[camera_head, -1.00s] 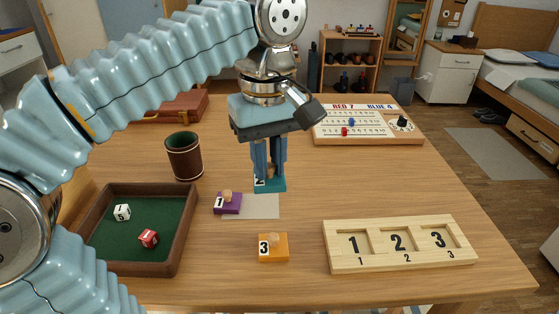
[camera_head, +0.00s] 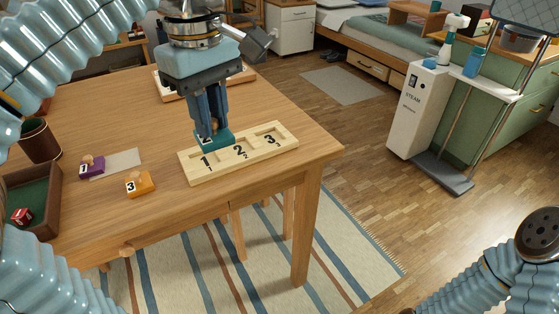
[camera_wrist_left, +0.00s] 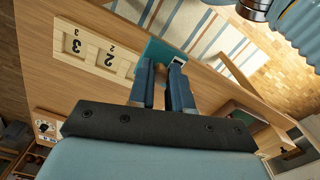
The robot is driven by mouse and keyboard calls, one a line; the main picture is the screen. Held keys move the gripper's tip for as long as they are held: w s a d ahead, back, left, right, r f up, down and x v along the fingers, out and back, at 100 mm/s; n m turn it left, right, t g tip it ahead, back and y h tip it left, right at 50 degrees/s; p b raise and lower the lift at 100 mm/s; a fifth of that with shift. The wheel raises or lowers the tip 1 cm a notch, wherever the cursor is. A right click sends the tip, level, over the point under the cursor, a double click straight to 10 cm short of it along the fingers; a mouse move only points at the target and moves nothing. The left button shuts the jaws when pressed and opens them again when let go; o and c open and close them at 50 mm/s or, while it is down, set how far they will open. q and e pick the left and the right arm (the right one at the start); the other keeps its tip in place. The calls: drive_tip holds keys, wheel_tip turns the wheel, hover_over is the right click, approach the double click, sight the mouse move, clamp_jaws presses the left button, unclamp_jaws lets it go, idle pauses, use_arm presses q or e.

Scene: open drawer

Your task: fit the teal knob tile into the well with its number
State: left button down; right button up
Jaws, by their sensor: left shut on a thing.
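My left gripper (camera_head: 212,134) is shut on the knob of the teal tile (camera_head: 219,143). The tile is over the far left part of the pale wooden board (camera_head: 190,178), near wells 1 and 2; I cannot tell whether it touches the board. The tile's white number label is mostly hidden by the fingers. The board has three wells marked 1, 2 and 3. In the left wrist view the teal tile (camera_wrist_left: 168,53) is in the fingers (camera_wrist_left: 162,88), beside the board (camera_wrist_left: 88,52), whose 2 and 3 show. My right gripper is out of view.
A purple tile 1 (camera_head: 92,168) and an orange tile 3 (camera_head: 140,184) lie left of the board, near a grey mat (camera_head: 122,160). A dark cup (camera_head: 40,141) and a green-lined tray (camera_head: 48,212) are farther left. The table's right edge is close to the board.

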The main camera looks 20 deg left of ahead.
use_arm(q)
drive_tip(key=shift+w+f, duration=0.25)
drive_tip(key=shift+w, duration=0.3)
drive_tip(key=shift+w+f, duration=0.25)
drive_tip(key=shift+w, duration=0.3)
drive_tip(key=w+a+f, duration=0.1)
drive_tip(key=w+f, duration=0.1)
drive_tip(key=w, duration=0.1)
drive_tip(key=w+a+f, duration=0.1)
drive_tip(key=w+f, duration=0.2)
drive_tip(key=w+a+f, duration=0.1)
drive_tip(key=w+f, duration=0.1)
drive_tip(key=w, duration=0.2)
drive_tip(key=shift+a+f, duration=0.25)
drive_tip(key=shift+a, duration=0.05)
drive_tip(key=shift+w+f, duration=0.2)
drive_tip(key=shift+f, duration=0.05)
drive_tip(key=f, duration=0.2)
drive_tip(key=f+b, duration=0.1)
drive_tip(key=shift+w+a+f, duration=0.2)
drive_tip(key=shift+w+a, duration=0.05)
drive_tip(key=shift+w, duration=0.15)
drive_tip(key=shift+f, duration=0.3)
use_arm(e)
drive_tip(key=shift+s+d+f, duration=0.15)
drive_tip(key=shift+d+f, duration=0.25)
use_arm(q)
drive_tip(key=shift+f, duration=0.15)
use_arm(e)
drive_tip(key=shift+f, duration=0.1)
